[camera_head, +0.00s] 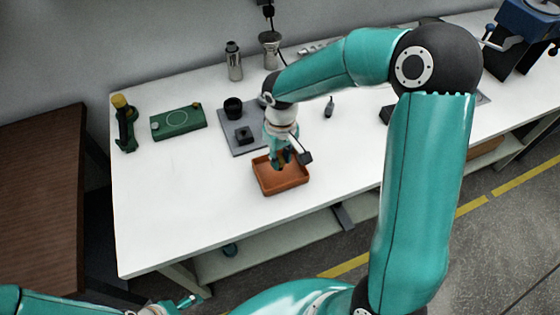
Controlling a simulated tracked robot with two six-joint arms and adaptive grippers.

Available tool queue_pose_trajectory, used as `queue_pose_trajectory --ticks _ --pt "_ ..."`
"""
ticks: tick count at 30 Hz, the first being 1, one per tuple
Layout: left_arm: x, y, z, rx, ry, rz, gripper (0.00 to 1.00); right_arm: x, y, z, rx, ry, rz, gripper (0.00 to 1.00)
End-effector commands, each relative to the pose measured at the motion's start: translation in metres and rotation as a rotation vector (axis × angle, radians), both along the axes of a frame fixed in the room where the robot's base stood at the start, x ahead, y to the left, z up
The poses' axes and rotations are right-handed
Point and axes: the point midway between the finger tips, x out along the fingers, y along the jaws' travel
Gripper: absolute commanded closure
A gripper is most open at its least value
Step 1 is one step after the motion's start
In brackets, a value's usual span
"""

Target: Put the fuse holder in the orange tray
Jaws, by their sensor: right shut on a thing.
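The orange tray (266,187) lies near the front edge of the white table. My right gripper (281,162) points down into the space over the tray, its fingers low between the tray walls. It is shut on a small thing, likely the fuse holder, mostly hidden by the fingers. I cannot tell whether that thing touches the tray floor. My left gripper (188,300) is low at the bottom left, in front of the table and far from the tray. Its fingers are too small to tell open from shut.
A grey mat (228,147) behind the tray holds a black cup (233,108) and a black block (244,135). A green board (178,123), a green and yellow tool (124,123) and a metal bottle (234,61) stand farther off. The table's front left is clear.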

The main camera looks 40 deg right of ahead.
Motion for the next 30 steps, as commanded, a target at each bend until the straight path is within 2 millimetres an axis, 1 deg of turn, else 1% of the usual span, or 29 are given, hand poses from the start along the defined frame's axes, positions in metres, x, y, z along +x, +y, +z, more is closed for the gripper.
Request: queue_pose_trajectory --ticks 1,4,12,15,16,20,30 --pt "0.0 0.0 -0.001 0.0 0.0 0.0 0.15 -0.001 0.0 -0.009 0.0 0.004 0.0 1.0" --pt "0.0 0.0 -0.001 0.0 0.0 0.0 0.15 0.0 0.0 -0.017 0.0 0.001 0.001 1.0" --pt "0.0 0.0 -0.001 0.0 0.0 0.0 0.15 0.0 0.0 -0.019 0.0 -0.001 0.001 1.0" --pt "0.0 0.0 -0.004 0.0 0.0 0.0 0.15 0.0 0.0 -0.022 0.0 -0.001 0.001 1.0" --pt "0.0 0.0 -0.004 0.0 0.0 0.0 0.15 0.0 0.0 -0.021 0.0 -0.001 0.001 0.71" --pt "0.0 0.0 -0.003 0.0 0.0 0.0 0.15 0.0 0.0 -0.021 0.0 -0.001 0.001 0.49" --pt "0.0 0.0 -0.001 0.0 0.0 0.0 0.15 0.0 0.0 -0.019 0.0 -0.001 0.0 0.49"
